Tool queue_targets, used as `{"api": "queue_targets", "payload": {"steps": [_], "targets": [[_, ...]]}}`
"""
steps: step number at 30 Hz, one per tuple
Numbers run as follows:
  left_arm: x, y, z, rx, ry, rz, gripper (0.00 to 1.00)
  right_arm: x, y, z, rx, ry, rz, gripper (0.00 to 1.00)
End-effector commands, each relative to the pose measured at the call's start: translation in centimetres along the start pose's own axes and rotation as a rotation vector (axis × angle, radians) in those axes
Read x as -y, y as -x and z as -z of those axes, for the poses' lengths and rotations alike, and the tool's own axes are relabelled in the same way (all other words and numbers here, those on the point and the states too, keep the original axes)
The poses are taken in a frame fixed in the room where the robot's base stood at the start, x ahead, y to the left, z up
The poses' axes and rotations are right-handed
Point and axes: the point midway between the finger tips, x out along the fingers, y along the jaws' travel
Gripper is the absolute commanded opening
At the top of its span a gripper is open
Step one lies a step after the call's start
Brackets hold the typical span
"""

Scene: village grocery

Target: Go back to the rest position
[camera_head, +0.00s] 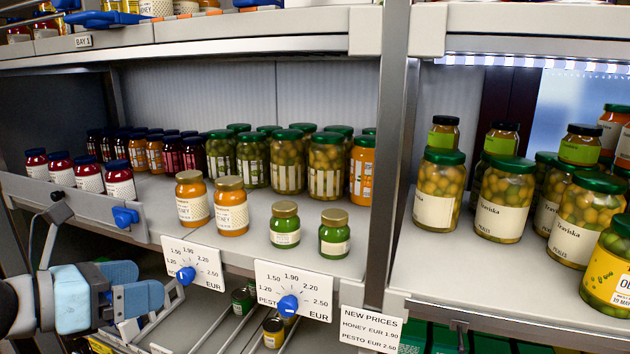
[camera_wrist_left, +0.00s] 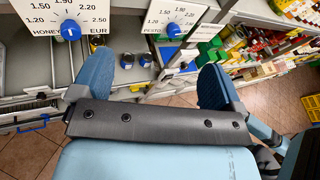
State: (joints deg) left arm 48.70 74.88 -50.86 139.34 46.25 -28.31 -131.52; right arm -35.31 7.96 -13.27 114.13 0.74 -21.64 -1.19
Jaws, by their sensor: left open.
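My left gripper (camera_head: 150,284) is at the lower left in the head view, in front of the shelf and just left of the honey price dial (camera_head: 205,263). Its two blue fingers are apart with nothing between them. In the left wrist view the open gripper (camera_wrist_left: 155,80) has clear space between its fingers. The honey dial (camera_wrist_left: 70,15) and the pesto dial (camera_wrist_left: 172,18) show beyond the fingers, not touched. The pesto dial (camera_head: 293,290) also hangs on the shelf edge in the head view. My right gripper is not in view.
Honey jars (camera_head: 231,206) and green jars (camera_head: 285,225) stand near the shelf's front edge. A price sign (camera_head: 370,329) hangs beside an upright post (camera_head: 388,150). Pickle jars (camera_head: 439,190) fill the right bay. Tiled floor (camera_wrist_left: 280,105) and a yellow crate (camera_wrist_left: 312,108) show in the wrist view.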

Motion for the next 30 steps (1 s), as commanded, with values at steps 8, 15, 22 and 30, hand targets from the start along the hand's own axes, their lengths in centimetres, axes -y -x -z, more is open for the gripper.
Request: {"api": "queue_targets", "payload": {"steps": [8, 15, 22, 30], "targets": [[0.7, -5.1, 4.2, 0.026, 0.473, 0.067, 0.93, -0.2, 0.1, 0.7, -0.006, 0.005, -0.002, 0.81], [1.1, -9.7, 10.9, 0.071, 1.128, 0.091, 0.93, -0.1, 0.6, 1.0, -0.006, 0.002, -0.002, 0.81], [0.9, -11.8, 20.2, 0.158, 1.81, 0.03, 0.93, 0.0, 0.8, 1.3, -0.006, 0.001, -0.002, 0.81], [2.0, -9.9, 34.8, 0.391, 2.582, -0.166, 0.93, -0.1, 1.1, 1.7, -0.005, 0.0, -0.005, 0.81]]}}
